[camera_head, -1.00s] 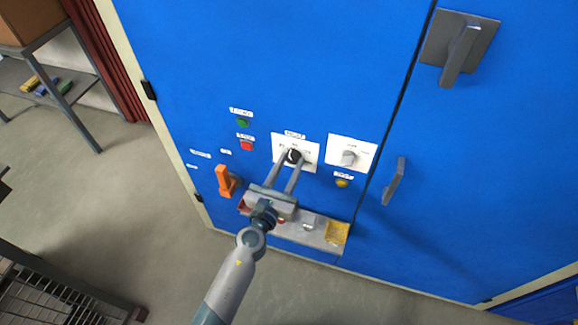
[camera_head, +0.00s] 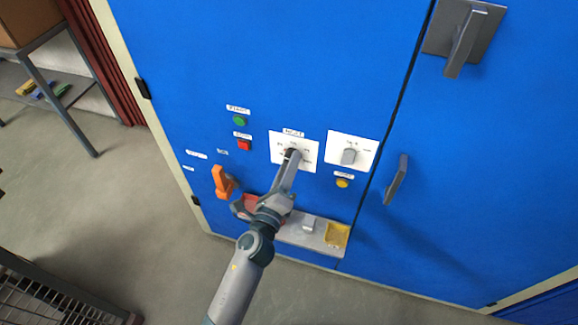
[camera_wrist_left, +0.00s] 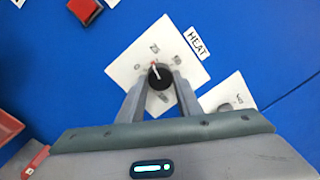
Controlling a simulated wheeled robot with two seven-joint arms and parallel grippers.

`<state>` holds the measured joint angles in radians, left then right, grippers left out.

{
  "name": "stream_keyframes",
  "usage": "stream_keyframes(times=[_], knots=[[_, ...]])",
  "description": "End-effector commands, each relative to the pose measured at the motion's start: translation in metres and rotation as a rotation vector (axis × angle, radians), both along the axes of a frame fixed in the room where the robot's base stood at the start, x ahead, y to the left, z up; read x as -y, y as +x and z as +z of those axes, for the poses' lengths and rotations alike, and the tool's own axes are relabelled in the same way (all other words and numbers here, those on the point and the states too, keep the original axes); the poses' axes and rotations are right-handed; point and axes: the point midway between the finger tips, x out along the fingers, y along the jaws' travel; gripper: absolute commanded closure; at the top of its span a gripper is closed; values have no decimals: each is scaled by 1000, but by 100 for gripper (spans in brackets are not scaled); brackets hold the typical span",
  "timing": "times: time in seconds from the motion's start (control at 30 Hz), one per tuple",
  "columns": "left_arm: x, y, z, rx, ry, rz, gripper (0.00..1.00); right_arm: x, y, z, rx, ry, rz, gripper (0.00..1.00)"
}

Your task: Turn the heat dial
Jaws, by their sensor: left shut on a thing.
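The heat dial is a black knob with a pale pointer on a white plate (camera_head: 307,146) on the blue cabinet. In the left wrist view the dial (camera_wrist_left: 159,76) sits between the fingers of my left gripper (camera_wrist_left: 160,92), under a label reading HEAT. The pointer is toward the upper left, near the 25 mark. In the head view my left gripper (camera_head: 291,160) reaches up to the plate, rolled to one side, and its fingers hide most of the dial. It is shut on the dial. My right gripper is not in view.
A second white plate with a grey knob (camera_head: 348,156) is right of the heat plate. A green button (camera_head: 239,121), red button (camera_head: 244,145), yellow button (camera_head: 342,183) and orange handle (camera_head: 223,182) surround it. A grey ledge (camera_head: 315,229) juts out below.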

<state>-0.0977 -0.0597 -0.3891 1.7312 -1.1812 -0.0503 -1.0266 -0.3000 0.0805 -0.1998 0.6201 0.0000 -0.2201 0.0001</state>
Motion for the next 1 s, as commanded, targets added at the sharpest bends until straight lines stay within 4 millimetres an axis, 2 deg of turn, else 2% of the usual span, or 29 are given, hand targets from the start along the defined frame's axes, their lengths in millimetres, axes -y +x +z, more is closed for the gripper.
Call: stream_keyframes(times=[0.6, 1.0], knots=[[1, 0, 2, -173, -536, 2, 91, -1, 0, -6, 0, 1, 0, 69], [1, 0, 3, -228, -703, 3, 91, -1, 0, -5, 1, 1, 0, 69]])
